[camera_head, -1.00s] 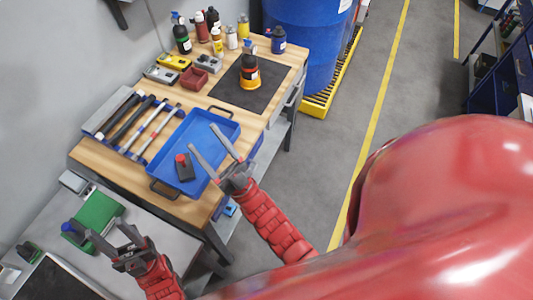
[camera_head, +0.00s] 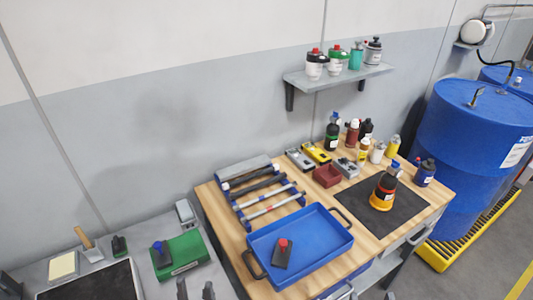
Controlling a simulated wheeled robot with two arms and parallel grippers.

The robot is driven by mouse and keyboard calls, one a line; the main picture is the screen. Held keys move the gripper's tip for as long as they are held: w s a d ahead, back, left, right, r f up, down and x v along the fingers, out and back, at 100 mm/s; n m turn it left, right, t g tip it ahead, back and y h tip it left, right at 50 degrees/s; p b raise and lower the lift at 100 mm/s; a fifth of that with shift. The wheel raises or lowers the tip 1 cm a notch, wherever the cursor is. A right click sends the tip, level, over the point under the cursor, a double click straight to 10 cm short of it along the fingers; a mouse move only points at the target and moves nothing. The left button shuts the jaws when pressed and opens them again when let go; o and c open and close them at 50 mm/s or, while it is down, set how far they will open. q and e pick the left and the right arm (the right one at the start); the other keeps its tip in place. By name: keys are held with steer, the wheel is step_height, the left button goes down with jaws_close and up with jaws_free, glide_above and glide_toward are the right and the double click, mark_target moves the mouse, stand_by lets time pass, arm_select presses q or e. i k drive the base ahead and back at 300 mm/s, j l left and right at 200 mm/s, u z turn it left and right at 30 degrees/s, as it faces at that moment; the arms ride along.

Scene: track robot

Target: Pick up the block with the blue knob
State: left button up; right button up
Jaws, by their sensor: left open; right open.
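The block with the blue knob (camera_head: 161,258) is dark and stands on the left part of a green plate (camera_head: 190,247) on the grey bench at lower left. Only the two dark fingertips of my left gripper (camera_head: 195,291) show, at the bottom edge. They are apart, with nothing seen between them, below and to the right of the block in the picture. My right gripper is not clearly in view. A similar dark block with a red knob (camera_head: 283,256) stands in the blue tray (camera_head: 325,250) on the wooden table.
Bottles, small boxes and an orange-black container (camera_head: 383,196) stand at the table's right. A dark panel (camera_head: 95,284) and a wooden-handled tool (camera_head: 87,243) lie left of the plate. A wall shelf (camera_head: 335,78) holds several containers.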

mark_target(162, 257)
steer(key=u, duration=1.1)
